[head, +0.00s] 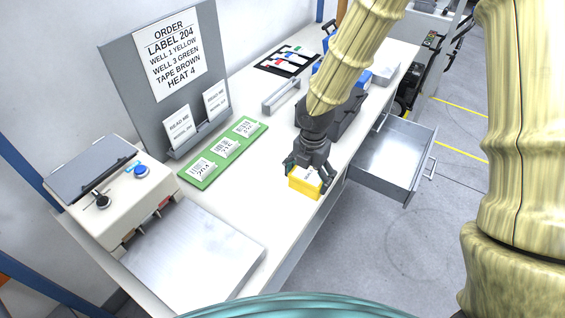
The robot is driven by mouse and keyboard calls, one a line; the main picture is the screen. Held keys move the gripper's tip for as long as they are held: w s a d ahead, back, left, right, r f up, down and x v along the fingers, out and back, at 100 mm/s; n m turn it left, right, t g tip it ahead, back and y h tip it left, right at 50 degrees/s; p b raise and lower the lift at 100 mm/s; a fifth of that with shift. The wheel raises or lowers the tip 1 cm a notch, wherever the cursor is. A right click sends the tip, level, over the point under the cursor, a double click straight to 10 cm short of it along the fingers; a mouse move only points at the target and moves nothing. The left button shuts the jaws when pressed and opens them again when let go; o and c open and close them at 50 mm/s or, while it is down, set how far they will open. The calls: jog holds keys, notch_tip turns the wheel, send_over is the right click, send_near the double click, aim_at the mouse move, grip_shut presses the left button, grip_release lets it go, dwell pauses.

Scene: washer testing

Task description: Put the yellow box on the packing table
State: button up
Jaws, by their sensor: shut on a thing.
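The yellow box (304,184) is near the front edge of the long white table, in the middle of the head view. It has a white label on its top. My gripper (308,176) comes down from above and is shut on the yellow box, with dark fingers on its left and right sides. I cannot tell whether the box touches the white table (262,207) or is held just above it. No surface in view is marked as the packing table.
An open metal drawer (391,160) juts out right of the box. A green board with labels (222,152), a grey order board (165,75), a sealing machine (115,190) and a metal plate (192,255) stand to the left. A dark block (347,118) lies behind my gripper.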

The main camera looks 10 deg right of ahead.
jog(key=w+a, duration=0.1)
jog(key=w, duration=0.2)
jog(key=w+a+f+p, duration=0.1)
jog(key=w+a, duration=0.1)
jog(key=w, duration=0.1)
jog(key=w+a+p, duration=0.1)
jog(key=w+a, duration=0.1)
jog(key=w, duration=0.2)
jog(key=shift+f, duration=0.35)
jog(key=shift+w+f, duration=0.15)
jog(key=shift+s+f+p, duration=0.2)
jog(key=shift+f+p, duration=0.5)
jog(key=shift+f, duration=0.05)
jog(key=shift+w+f, duration=0.2)
jog(key=shift+f, duration=0.8)
jog(key=shift+s+r, duration=0.1)
jog(key=shift+f, duration=0.2)
jog(key=o, duration=0.9)
